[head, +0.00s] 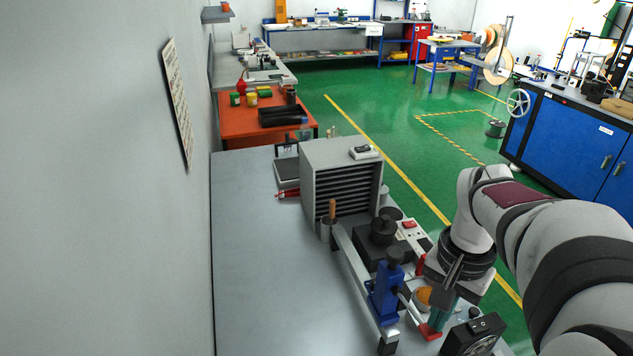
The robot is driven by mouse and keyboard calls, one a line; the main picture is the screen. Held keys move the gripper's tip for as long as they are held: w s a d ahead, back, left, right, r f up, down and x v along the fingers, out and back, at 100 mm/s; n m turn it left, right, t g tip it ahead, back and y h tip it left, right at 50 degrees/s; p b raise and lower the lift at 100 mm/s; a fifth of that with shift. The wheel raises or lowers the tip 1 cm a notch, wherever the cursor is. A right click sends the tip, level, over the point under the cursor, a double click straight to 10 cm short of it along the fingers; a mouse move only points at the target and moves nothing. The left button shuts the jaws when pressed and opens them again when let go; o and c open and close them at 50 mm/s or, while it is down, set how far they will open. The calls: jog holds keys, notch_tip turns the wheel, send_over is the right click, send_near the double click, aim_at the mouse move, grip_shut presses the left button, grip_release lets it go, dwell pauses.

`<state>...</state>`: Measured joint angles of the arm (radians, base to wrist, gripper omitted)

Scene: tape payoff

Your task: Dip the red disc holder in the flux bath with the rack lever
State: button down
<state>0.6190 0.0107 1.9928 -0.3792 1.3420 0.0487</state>
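A blue stand (384,295) with a black knob stands near the front edge of the grey bench. A thin pale rod reaches from it toward a small red part (430,332), which may be the red disc holder. I cannot make out which part is the rack lever, nor clearly identify the flux bath. My gripper (446,288) is below my wrist, right of the blue stand, close to an orange round part (424,296) and a teal piece (439,318). Its fingers are small and partly hidden, so I cannot tell whether it is open or holding something.
A grey louvred box (342,180) stands behind the stand, with a wooden-handled tool (332,212) at its front. A black unit with a dial (474,336) is at the front right. The bench's left side (262,270) is clear, beside the wall.

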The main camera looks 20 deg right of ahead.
aim_at(431, 335)
jog(key=shift+f, duration=2.75)
dwell(0.4)
jog(key=shift+r, duration=4.3)
jog(key=s+a+f+n, duration=0.2)
jog(key=s+a, duration=0.2)
jog(key=a, duration=0.3)
jog(key=s+a+f+n+y, duration=0.1)
jog(key=s+a+n, duration=0.1)
jog(key=a, duration=0.5)
jog(key=s+a+f+n, duration=0.2)
jog(key=s+a, duration=0.3)
jog(key=a, duration=0.2)
jog(key=shift+s+f+y, duration=0.3)
jog(key=shift+f+y, duration=0.05)
jog(key=shift+y, duration=0.05)
